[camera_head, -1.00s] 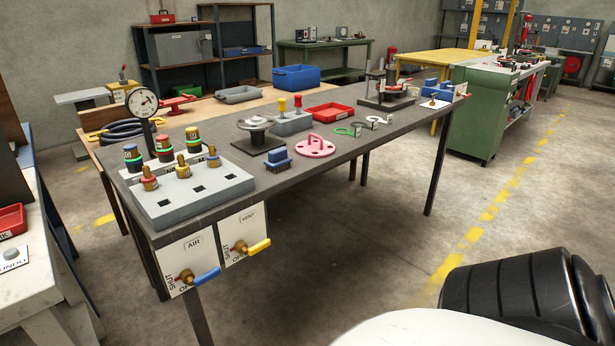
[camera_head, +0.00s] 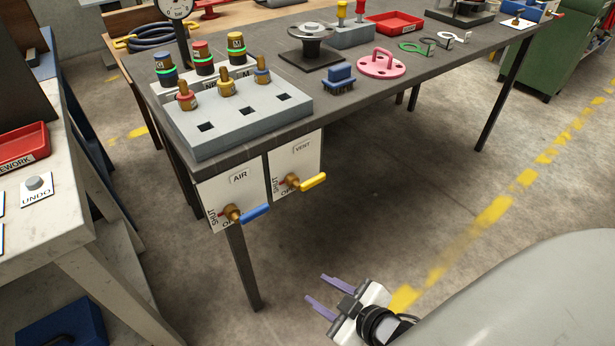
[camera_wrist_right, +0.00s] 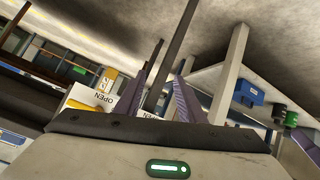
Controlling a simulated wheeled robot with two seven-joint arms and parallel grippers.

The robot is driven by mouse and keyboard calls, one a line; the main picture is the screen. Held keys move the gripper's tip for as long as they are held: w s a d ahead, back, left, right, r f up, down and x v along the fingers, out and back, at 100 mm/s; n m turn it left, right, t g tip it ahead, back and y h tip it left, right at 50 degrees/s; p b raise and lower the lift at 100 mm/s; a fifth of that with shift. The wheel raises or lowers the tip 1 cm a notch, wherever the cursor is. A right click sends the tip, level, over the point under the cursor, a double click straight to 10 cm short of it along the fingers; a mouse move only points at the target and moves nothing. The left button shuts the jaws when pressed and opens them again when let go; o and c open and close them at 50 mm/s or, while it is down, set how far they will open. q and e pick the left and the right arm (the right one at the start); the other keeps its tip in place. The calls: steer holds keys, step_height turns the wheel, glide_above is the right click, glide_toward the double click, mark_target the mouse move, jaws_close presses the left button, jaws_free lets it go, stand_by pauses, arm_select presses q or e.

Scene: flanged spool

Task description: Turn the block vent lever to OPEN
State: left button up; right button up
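The vent lever (camera_head: 313,181) is a yellow handle on a brass valve, on a white plate marked VENT (camera_head: 303,147) hung from the table's front edge. The handle points right and slightly up in the head view; SHUT is lettered at the plate's left, and the lower lettering is mostly hidden. My right gripper (camera_head: 315,289) is low, in front of the table, below the vent lever and well apart from it. Its purple fingers are spread and empty. In the right wrist view the open fingers (camera_wrist_right: 162,70) show right of a white plate lettered OPEN (camera_wrist_right: 105,97). My left gripper is out of view.
A blue air lever (camera_head: 255,212) sits on the plate left of the vent plate. A table leg (camera_head: 243,268) stands below these plates. The dark table (camera_head: 222,143) bears a grey block with fittings and a spool (camera_head: 311,40). Floor right of the leg is clear.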

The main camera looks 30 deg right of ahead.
steer(key=w+d+r+n+t+h+b, duration=0.1)
steer(key=w+d+r+n+t+b, duration=0.1)
steer(key=w+d+n+t+b, duration=0.45)
steer(key=n+y+b, duration=0.1)
steer(key=n+b, duration=0.2)
steer(key=n, duration=0.4)
glide_toward(319, 182)
steer(key=w, duration=0.1)
steer(key=shift+t, duration=0.25)
steer(key=w, duration=0.5)
steer(key=w+b, duration=0.1)
steer(key=w, duration=0.2)
steer(key=shift+a, duration=0.4)
steer(key=shift+w+f, duration=0.1)
steer(key=shift+w, duration=0.65)
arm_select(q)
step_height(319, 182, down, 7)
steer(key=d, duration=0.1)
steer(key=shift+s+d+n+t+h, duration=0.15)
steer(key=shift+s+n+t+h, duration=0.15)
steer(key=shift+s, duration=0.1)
arm_select(e)
steer(key=shift+w+a, duration=0.1)
steer(key=shift+w, duration=0.1)
jaws_close()
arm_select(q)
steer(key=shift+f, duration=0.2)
